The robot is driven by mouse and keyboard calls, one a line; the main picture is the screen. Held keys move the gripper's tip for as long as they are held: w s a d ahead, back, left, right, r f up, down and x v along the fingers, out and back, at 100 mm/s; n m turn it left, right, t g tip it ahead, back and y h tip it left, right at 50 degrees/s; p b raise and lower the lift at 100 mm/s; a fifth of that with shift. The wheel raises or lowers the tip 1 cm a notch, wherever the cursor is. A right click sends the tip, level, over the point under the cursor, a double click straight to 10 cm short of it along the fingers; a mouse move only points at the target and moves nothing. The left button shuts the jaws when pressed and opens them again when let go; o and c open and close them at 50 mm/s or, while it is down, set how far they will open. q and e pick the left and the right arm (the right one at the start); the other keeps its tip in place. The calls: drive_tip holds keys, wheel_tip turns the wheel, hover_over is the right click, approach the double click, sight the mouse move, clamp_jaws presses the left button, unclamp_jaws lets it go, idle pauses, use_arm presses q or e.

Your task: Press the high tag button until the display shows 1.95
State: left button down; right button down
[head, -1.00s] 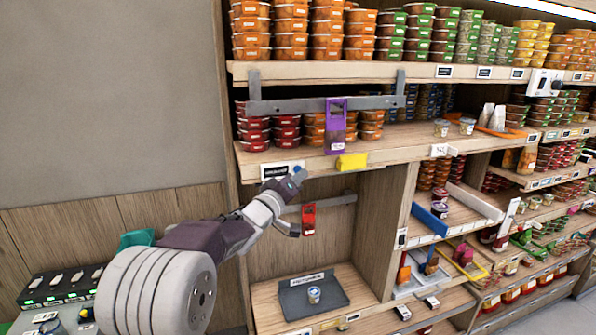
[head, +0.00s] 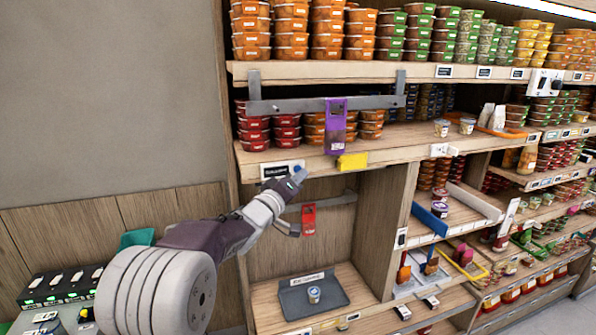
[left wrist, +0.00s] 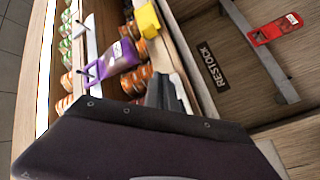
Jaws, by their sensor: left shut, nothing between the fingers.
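The high tag (head: 282,169) is a dark display in a white frame on the front edge of the upper-left shelf board. Its digits are too small to read. My left gripper (head: 294,183) is shut and empty, with its tip at the tag's lower right end. A small blue spot (head: 299,170) shows at the tip; I cannot tell whether it is the button, or whether the tip touches it. In the left wrist view my dark gripper fingers (left wrist: 165,92) point at the shelf edge and the tag's face is hidden.
A purple holder (head: 335,127) hangs from a grey rail above, beside a yellow block (head: 352,161) on the shelf edge. A red holder (head: 308,219) hangs below in the open bay. A grey tray (head: 328,300) with a small cup (head: 314,294) lies at the bottom.

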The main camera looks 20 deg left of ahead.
idle(0.4)
use_arm(q)
drive_tip(key=shift+w+a+p, duration=0.3)
drive_tip(key=shift+w+p, duration=0.05)
drive_tip(key=shift+w, duration=0.05)
drive_tip(key=shift+w+a+r+p, duration=0.1)
drive_tip(key=shift+w+a+p, duration=0.1)
drive_tip(key=shift+w+p, duration=0.15)
idle(0.7)
drive_tip(key=shift+s, duration=0.1)
drive_tip(key=shift+s+d+b, duration=0.4)
drive_tip(key=shift+s+d, duration=0.05)
drive_tip(key=shift+s, duration=0.2)
